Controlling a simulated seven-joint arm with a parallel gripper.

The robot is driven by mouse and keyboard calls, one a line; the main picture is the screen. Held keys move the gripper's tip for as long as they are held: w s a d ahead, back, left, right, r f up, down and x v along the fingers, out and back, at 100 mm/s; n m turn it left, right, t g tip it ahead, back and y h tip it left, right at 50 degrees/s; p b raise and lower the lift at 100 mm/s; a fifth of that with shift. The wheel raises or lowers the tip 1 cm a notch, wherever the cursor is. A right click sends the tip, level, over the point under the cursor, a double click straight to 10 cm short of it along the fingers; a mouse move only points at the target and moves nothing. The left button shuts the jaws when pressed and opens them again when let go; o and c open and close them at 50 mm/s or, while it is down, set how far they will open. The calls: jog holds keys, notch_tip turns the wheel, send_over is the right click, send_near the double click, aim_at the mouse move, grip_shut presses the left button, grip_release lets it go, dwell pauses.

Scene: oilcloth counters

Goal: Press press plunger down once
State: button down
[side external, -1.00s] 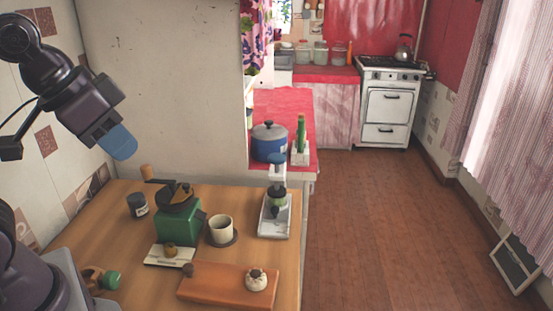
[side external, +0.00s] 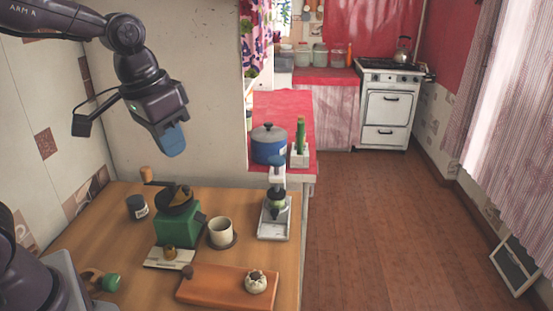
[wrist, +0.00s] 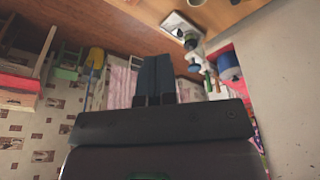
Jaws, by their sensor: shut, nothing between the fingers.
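The press (side external: 275,212) stands upright at the right back of the wooden counter, on a pale base tray. Its plunger has a blue knob (side external: 276,163) at the top, and a pale stem shows under the knob. My gripper (side external: 172,142) has blue fingers that are shut and empty. It hangs in the air to the left of the press and higher than it, well apart from the knob. In the wrist view the shut fingers (wrist: 156,78) point past the press (wrist: 183,30). The blue knob (wrist: 194,66) shows to their right.
A green grinder (side external: 178,225), a dark jar (side external: 137,207) and a cup (side external: 220,231) stand left of the press. A board (side external: 215,287) with a small white round item lies in front. A blue pot (side external: 269,145) stands behind the press on the red counter.

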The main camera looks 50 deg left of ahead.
jog(key=w+a+f+n+g, duration=0.1)
jog(key=w+a+f+n, duration=0.15)
jog(key=w, duration=0.85)
jog(key=n+y, duration=0.2)
jog(key=n, duration=0.2)
send_near(276, 159)
jog(key=shift+s, duration=0.2)
jog(key=shift+f, duration=0.1)
jog(key=shift+x, duration=3.45)
jog(key=shift+w, duration=0.15)
